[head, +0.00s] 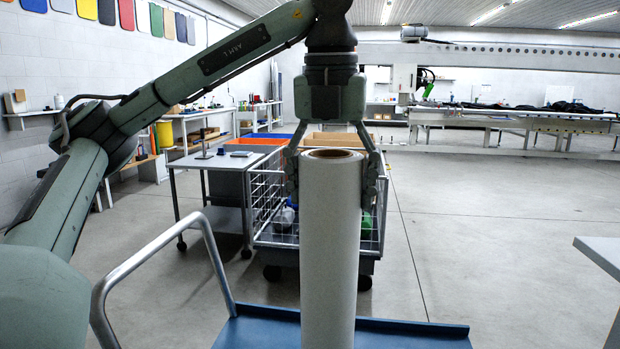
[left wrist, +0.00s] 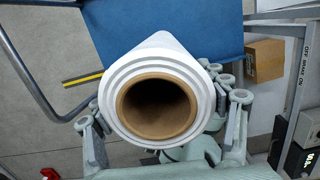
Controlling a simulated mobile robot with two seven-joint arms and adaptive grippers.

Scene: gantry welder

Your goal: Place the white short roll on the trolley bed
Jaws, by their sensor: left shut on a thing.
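The white short roll (head: 330,250) stands upright in the middle of the head view, with a brown cardboard core at its top end. My left gripper (head: 333,180) comes down from above and is shut on the roll near its top, one finger on each side. The left wrist view looks down on the roll (left wrist: 157,108) and into its hollow core, with gripper fingers on both sides. The blue trolley bed (head: 410,333) lies behind and below the roll; it also shows in the left wrist view (left wrist: 180,25). The roll's lower end is hidden, so I cannot tell whether it touches the bed. My right gripper is not in view.
The trolley's grey tube handle (head: 150,262) rises at the left of the bed. A wire cage cart (head: 265,205) with bins and a small grey table (head: 210,162) stand beyond. A cardboard box (left wrist: 264,60) is near the bed. Open floor (head: 490,230) lies to the right.

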